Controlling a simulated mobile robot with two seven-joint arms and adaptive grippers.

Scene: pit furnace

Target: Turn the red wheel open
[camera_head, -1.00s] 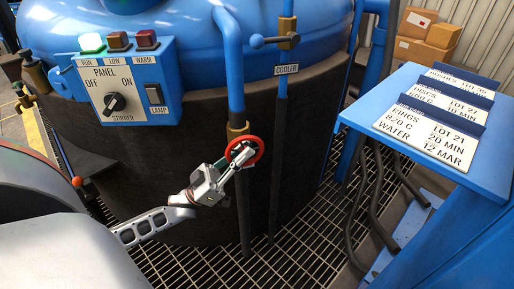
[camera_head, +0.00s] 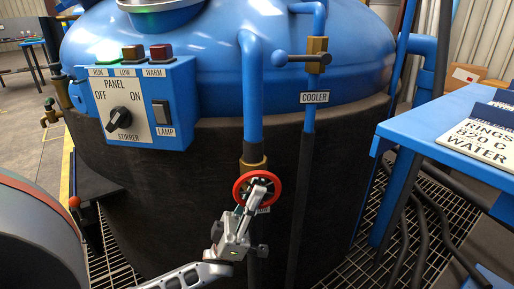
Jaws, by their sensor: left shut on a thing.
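The red wheel (camera_head: 237,190) is a small round handwheel on the blue and brass vertical pipe in front of the dark furnace wall. My left gripper (camera_head: 259,190) reaches up to it from below, and its fingers lie across the middle and right part of the wheel, shut on it. The gripper hides part of the wheel's hub and lower rim. A small label beside the wheel is partly covered. My right gripper is not in view.
A blue panel (camera_head: 184,100) with a knob and lamps is at the upper left. A blue-handled cooler valve (camera_head: 316,57) sits on the pipe to the right. A blue table (camera_head: 432,138) with cards stands at the right. Grating (camera_head: 362,268) covers the floor.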

